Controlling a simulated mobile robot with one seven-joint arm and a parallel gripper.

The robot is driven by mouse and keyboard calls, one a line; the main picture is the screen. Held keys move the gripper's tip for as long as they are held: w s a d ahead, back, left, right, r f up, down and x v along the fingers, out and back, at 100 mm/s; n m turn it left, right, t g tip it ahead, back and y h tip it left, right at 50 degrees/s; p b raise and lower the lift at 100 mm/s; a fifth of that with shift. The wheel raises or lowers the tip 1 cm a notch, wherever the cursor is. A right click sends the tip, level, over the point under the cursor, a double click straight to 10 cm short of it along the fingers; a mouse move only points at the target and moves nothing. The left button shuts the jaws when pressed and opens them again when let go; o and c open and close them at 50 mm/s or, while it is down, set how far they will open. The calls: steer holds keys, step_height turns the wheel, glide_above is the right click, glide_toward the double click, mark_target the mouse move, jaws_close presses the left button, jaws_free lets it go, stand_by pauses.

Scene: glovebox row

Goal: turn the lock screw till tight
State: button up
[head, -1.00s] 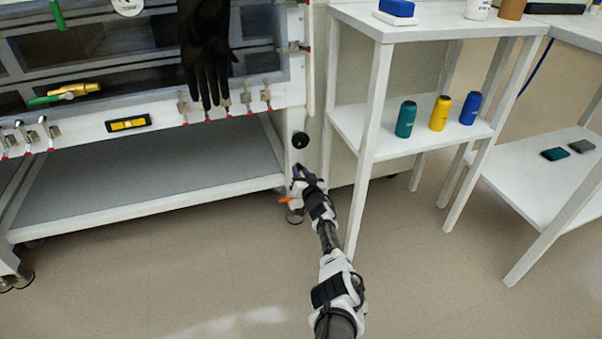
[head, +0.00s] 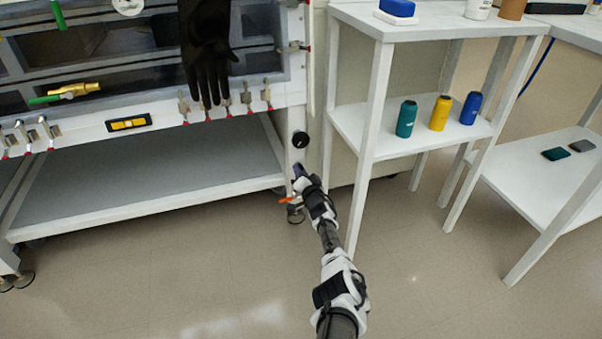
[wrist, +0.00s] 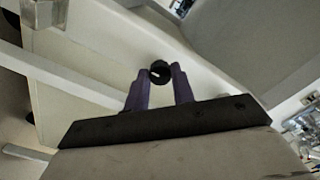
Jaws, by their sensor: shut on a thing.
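The lock screw (wrist: 159,72) is a small round black knob with a pale mark on its face. In the wrist view it sits between the tips of my gripper's two purple fingers (wrist: 158,75). The fingers are shut on its sides. In the head view my gripper (head: 298,172) is at the white corner post of the glovebox stand, and it hides the screw there.
A round black knob (head: 300,140) shows on the post just above my gripper. A white shelf unit (head: 375,120) stands close on the right. The stand's grey lower shelf (head: 150,170) lies to the left. The floor in front is clear.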

steer(key=o, duration=1)
steer(key=shift+p+v, duration=6.95)
steer(key=shift+p, duration=0.45)
